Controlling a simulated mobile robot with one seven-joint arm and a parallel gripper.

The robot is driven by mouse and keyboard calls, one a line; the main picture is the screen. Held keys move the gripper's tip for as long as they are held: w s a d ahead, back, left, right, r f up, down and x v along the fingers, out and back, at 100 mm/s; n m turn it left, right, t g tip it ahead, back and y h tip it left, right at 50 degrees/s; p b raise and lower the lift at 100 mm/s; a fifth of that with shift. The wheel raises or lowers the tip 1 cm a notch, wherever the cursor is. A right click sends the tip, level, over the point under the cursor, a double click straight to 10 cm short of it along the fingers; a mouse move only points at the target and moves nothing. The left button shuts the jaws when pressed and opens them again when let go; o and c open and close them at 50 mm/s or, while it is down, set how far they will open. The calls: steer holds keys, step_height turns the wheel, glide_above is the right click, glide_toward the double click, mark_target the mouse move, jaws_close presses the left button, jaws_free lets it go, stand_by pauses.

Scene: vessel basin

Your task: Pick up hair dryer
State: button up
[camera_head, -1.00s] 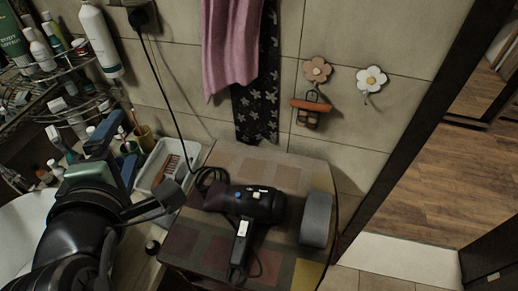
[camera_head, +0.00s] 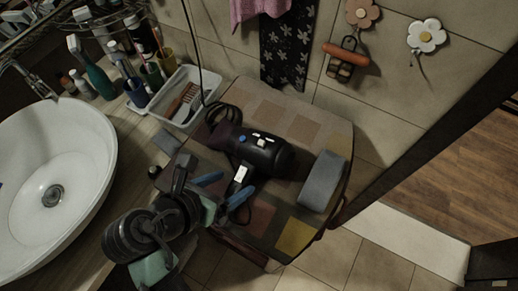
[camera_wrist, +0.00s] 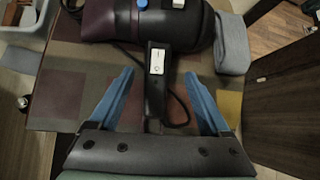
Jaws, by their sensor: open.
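A black hair dryer (camera_head: 262,153) with a dark purple nozzle lies on a small patterned table (camera_head: 310,125). Its barrel runs across the table and its handle points toward my gripper. My gripper (camera_head: 228,185) is open, with blue fingers close to the handle. In the wrist view, the hair dryer (camera_wrist: 180,28) lies across the top, and its handle (camera_wrist: 156,75) comes down between the two fingers of my gripper (camera_wrist: 160,92). Neither finger visibly touches the handle.
A grey rolled cloth (camera_head: 324,181) lies right of the dryer. A white basket (camera_head: 178,98) with brushes stands behind left, and a white sink (camera_head: 50,165) is at the left. The dryer's black cord (camera_head: 219,112) coils near its nozzle. Open floor lies at the right.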

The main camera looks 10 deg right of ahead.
mark_target(239, 177)
steer(key=x, duration=0.6)
steer(key=shift+w+f, duration=0.15)
steer(key=shift+w, duration=0.2)
jaws_close()
